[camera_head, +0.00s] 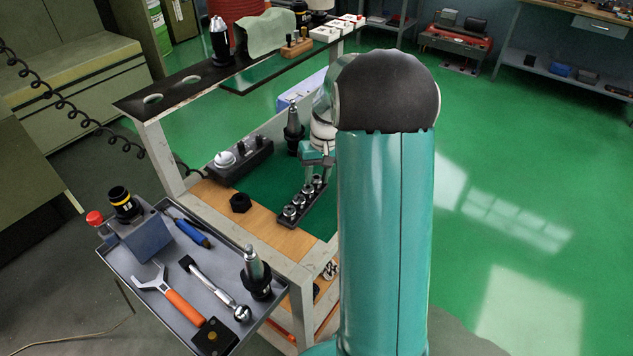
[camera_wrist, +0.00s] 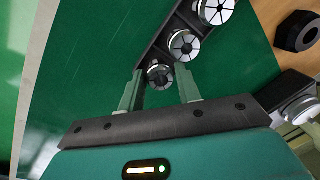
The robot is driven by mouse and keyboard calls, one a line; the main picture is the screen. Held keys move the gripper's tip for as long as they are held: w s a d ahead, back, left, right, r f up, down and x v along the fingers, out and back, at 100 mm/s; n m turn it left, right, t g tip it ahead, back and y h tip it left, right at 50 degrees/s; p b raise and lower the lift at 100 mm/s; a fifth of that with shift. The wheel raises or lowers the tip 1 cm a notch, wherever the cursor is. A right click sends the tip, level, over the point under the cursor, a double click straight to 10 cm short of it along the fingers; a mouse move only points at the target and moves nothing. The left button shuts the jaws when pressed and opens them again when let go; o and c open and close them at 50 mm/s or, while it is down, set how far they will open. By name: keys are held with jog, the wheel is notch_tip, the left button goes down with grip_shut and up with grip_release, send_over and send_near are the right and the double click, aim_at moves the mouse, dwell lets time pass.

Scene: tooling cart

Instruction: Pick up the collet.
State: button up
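Several silver slotted collets stand in a row in a dark rack (camera_head: 306,208) on the green mat of the cart. In the wrist view, three collets show: a near one (camera_wrist: 160,76), a middle one (camera_wrist: 184,45) and a far one (camera_wrist: 215,11). My gripper (camera_wrist: 159,70) is open, with its fingers on either side of the near collet. I cannot tell how high the fingertips are above it or whether they touch it. In the head view, my gripper (camera_head: 319,167) is over the far end of the rack, partly hidden by my arm.
A black hex nut (camera_head: 240,203) lies left of the rack. A dark block (camera_head: 240,161) with white-topped parts and an upright tool holder (camera_head: 293,130) stand behind. A grey tray (camera_head: 178,303) with hand tools is at the front left. An upper shelf (camera_head: 188,86) overhangs the back.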

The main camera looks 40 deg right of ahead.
jog(key=c, duration=0.7)
jog(key=shift+r, duration=0.15)
jog(key=shift+r, duration=0.6)
jog(key=a+r, duration=0.1)
jog(key=r, duration=0.1)
jog(key=s+a+r, duration=0.1)
jog(key=a+r, duration=0.1)
jog(key=r, duration=0.1)
jog(key=s+a+r, duration=0.1)
jog(key=r, duration=0.1)
jog(key=shift+a+r, duration=0.2)
jog(key=shift+r, duration=0.15)
jog(key=s+a+r, duration=0.1)
jog(key=a, duration=0.1)
jog(key=s+a+r, duration=0.1)
jog(key=a, duration=0.2)
jog(key=s+a+r, duration=0.2)
jog(key=a, duration=0.1)
jog(key=shift+a, duration=0.1)
jog(key=shift+w+f, duration=0.1)
